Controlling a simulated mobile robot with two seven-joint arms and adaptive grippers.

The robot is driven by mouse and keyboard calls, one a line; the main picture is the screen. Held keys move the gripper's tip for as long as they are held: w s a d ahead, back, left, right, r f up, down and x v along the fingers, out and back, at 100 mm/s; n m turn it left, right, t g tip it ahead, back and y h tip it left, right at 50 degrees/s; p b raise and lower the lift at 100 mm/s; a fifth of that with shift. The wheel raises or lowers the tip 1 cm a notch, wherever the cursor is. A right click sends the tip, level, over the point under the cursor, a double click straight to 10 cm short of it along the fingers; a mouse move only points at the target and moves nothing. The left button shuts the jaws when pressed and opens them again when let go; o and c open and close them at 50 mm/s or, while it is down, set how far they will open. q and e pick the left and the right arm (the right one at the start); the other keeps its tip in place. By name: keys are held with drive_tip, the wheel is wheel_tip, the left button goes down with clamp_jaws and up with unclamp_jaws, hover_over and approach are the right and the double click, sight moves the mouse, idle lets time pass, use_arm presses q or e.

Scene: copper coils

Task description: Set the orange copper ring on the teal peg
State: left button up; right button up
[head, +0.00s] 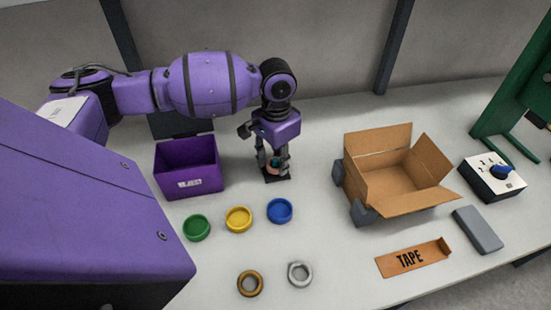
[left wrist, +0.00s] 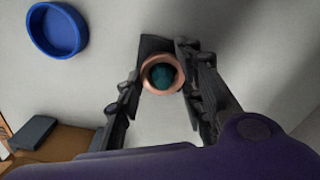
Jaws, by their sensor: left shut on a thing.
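The orange copper ring (left wrist: 162,92) is between the fingers of my left gripper (head: 273,164), which is shut on it. In the left wrist view the teal peg (left wrist: 162,75) shows inside the ring's hole. In the head view a bit of teal (head: 275,161) shows just above the copper ring (head: 273,170), so the ring appears to be around the peg. The peg's dark base plate (head: 279,179) is on the table under the gripper. The fingers hide part of the ring, and I cannot tell whether it rests on the base. My right gripper is not in view.
A purple bin (head: 188,168) stands left of the gripper. Green (head: 197,228), yellow (head: 239,219) and blue (head: 279,211) dishes lie in front, with brass (head: 250,283) and silver (head: 300,273) nuts nearer. An open cardboard box (head: 400,197) stands right, with clear table between.

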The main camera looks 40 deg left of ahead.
use_arm(q)
drive_tip(key=shift+f, duration=0.6)
idle(0.6)
drive_tip(key=o, duration=1)
